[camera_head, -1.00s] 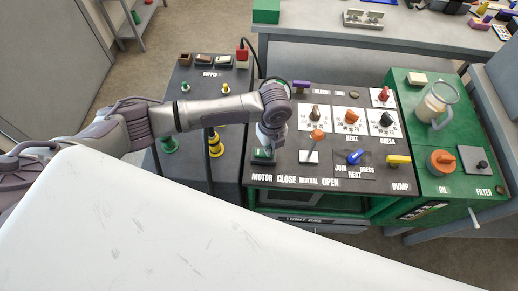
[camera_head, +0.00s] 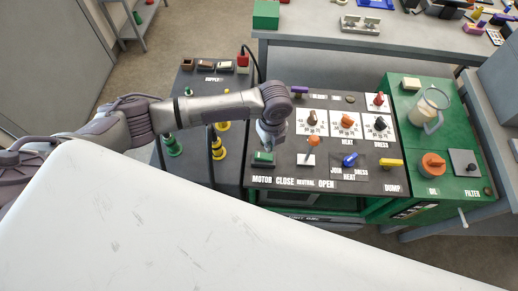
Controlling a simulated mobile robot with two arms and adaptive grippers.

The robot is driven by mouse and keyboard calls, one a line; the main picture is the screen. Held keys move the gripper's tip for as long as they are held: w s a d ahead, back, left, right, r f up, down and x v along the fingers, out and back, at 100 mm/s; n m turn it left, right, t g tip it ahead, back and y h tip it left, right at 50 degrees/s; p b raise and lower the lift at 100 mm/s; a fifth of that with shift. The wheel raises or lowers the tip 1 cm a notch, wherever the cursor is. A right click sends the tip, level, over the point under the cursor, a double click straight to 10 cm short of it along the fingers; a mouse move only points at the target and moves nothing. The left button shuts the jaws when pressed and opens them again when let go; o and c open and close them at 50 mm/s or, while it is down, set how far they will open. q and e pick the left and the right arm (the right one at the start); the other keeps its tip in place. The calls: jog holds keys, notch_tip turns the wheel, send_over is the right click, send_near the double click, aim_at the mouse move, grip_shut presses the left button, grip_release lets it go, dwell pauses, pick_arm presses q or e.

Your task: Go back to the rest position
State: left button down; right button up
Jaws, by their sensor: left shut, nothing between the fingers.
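My left gripper (camera_head: 268,147) hangs at the end of my left arm, which comes in from the left over the supply box. It is shut and empty, pointing down just above the dark control panel (camera_head: 233,180). Its tips are near the green motor switch (camera_head: 263,158), above and a little right of it; I cannot tell the exact gap. My right gripper is not in view.
The panel carries an orange-knobbed lever (camera_head: 312,141), a blue knob (camera_head: 350,159) and a yellow dump handle (camera_head: 390,162). A green cart part with a clear jug (camera_head: 429,105) stands right. A grey bench (camera_head: 330,40) lies behind. A white surface (camera_head: 130,220) fills the foreground.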

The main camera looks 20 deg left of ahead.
pick_arm(q)
notch_tip(320, 180, up, 2)
jog(key=shift+r+p, duration=0.1)
jog(key=shift+p, duration=0.65)
